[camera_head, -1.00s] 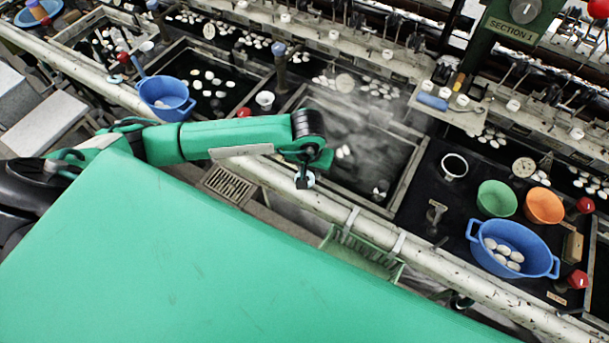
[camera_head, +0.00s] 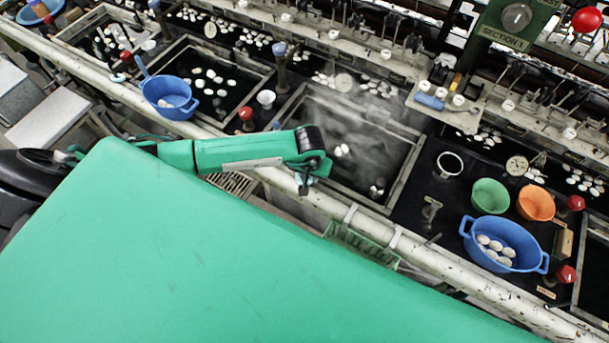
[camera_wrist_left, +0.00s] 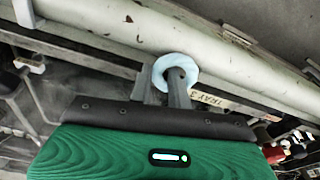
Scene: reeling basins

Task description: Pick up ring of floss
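The ring of floss (camera_wrist_left: 176,57) is a pale blue-white ring at my fingertips in the left wrist view. My left gripper (camera_wrist_left: 166,76) is shut on its wall: one finger passes through the hole and the other lies outside. In the head view my left gripper (camera_head: 303,189) points down over the white rail, and only a small pale bit of the ring (camera_head: 312,180) shows beside it. The rest is hidden by my wrist. My right gripper is not in view.
The long white rail (camera_head: 360,221) runs close under the gripper. Behind it is a steaming basin (camera_head: 370,150). A blue basket (camera_head: 168,108) stands at left; a blue tub with cocoons (camera_head: 529,235), a green bowl (camera_head: 490,195) and an orange bowl (camera_head: 536,203) stand at right.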

